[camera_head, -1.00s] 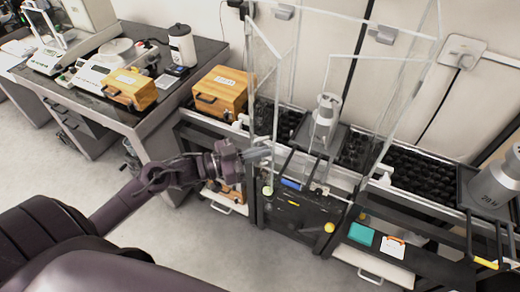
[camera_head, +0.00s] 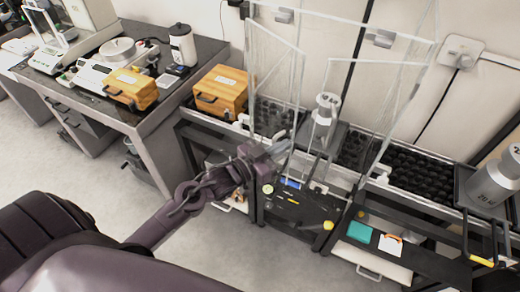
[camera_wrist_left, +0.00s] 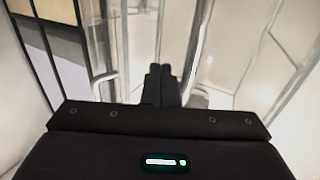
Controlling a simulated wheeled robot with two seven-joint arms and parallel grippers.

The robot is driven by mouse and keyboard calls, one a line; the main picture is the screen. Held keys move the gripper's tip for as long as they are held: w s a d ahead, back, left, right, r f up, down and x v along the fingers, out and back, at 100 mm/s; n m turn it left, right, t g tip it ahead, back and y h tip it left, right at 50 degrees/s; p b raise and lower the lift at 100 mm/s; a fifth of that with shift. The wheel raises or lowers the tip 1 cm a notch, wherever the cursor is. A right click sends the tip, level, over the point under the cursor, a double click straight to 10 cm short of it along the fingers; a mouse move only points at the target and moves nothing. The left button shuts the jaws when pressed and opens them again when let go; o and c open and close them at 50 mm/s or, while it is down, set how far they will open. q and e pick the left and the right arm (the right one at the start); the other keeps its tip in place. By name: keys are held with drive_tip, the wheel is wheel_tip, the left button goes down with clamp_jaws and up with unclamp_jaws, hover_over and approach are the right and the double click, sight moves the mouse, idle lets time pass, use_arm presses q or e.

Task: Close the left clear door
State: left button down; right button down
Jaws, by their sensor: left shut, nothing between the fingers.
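The left clear door (camera_head: 272,85) is a tall transparent panel on the left of the clear weighing enclosure. It stands partly swung out, its free edge toward the front and right. My left gripper (camera_head: 282,148) is shut and empty at the door's lower free edge. It overlaps the door there; contact cannot be told for sure. My right gripper is not in view.
The right clear door (camera_head: 402,105) also stands swung out. A metal weight (camera_head: 325,108) is inside the enclosure. A wooden box (camera_head: 220,90) stands to the left, and a larger weight (camera_head: 495,182) at the far right. Open floor lies in front.

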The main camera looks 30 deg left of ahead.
use_arm(q)
drive_tip(key=w+d+n+t+y+b, duration=0.1)
drive_tip(key=w+d+n+y, duration=0.1)
drive_tip(key=w, duration=0.6)
drive_tip(key=shift+w+d+n+y, duration=0.25)
drive_tip(key=shift+d+n+y, duration=0.05)
drive_tip(key=shift+d+y, duration=0.55)
drive_tip(key=shift+r+t, duration=0.3)
